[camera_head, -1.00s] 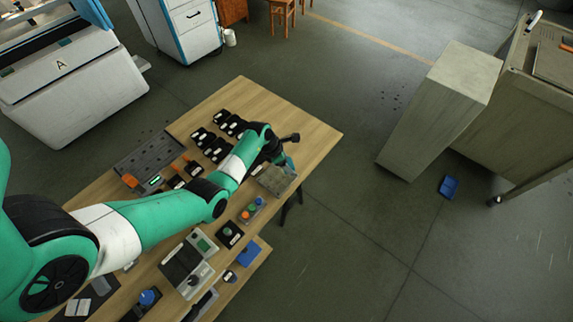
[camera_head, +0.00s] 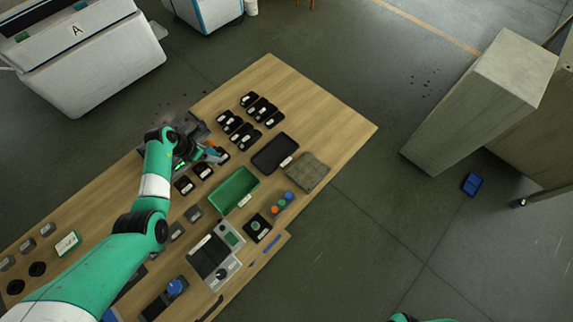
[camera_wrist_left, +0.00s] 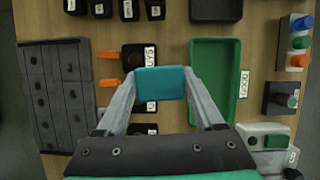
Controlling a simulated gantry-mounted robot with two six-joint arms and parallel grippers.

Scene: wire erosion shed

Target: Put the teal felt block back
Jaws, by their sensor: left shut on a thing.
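My left gripper (camera_head: 212,154) is shut on the teal felt block (camera_wrist_left: 160,83), which sits between the two fingertips in the left wrist view. There, the block is over small black holders (camera_wrist_left: 139,58) on the wooden table, between the dark slotted plate (camera_wrist_left: 48,92) and the green tray (camera_wrist_left: 215,50). The block's height above the holders is hard to tell. In the head view my left wrist hides part of the dark plate (camera_head: 190,122). The green tray (camera_head: 234,190) stands to the right of the gripper and looks empty. My right gripper is out of view.
A black tray (camera_head: 275,153) and a grey square pad (camera_head: 306,172) lie toward the table's right end. Several small black bins (camera_head: 255,112) stand behind. Coloured buttons (camera_head: 282,203) and a grey instrument (camera_head: 215,255) are near the front edge. Orange clips (camera_wrist_left: 108,55) flank the holders.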

